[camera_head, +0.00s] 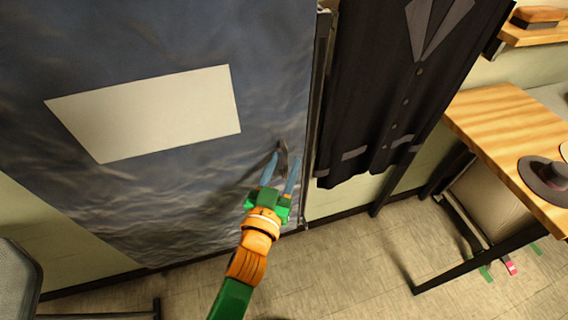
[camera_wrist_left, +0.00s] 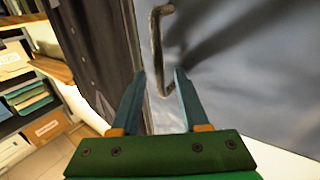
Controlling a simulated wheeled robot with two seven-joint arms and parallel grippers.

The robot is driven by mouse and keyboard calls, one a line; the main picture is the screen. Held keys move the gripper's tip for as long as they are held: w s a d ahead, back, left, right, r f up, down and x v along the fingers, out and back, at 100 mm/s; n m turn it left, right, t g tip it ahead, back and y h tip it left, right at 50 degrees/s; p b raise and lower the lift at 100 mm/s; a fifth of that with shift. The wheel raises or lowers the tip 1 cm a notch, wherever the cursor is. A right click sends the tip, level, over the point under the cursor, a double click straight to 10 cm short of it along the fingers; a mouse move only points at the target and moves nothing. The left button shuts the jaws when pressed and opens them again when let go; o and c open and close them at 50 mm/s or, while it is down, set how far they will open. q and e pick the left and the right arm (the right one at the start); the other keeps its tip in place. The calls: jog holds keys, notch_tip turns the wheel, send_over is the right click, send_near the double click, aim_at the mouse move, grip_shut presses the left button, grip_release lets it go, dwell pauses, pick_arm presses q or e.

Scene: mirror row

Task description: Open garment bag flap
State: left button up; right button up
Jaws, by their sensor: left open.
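The garment bag flap (camera_head: 190,190) is a large blue-grey crinkled panel with a pale blank rectangle (camera_head: 150,112) on it. It hangs flat along the frame at its right edge and looks closed. A dark handle (camera_head: 283,158) sits near its lower right edge; in the left wrist view the handle (camera_wrist_left: 158,45) is a bent bar just beyond the fingertips. My left gripper (camera_head: 280,168) is open, its blue fingers pointing at the handle. In the left wrist view the fingers (camera_wrist_left: 160,78) stand apart with the handle's lower end close to the gap. I cannot tell whether they touch it.
A dark buttoned jacket (camera_head: 400,90) hangs right of the flap. A wooden table (camera_head: 505,130) with a dark hat (camera_head: 548,180) stands at the right. A grey chair (camera_head: 15,285) is at the lower left. Open tiled floor (camera_head: 345,260) lies below.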

pick_arm(q)
grip_shut()
dwell(1.3)
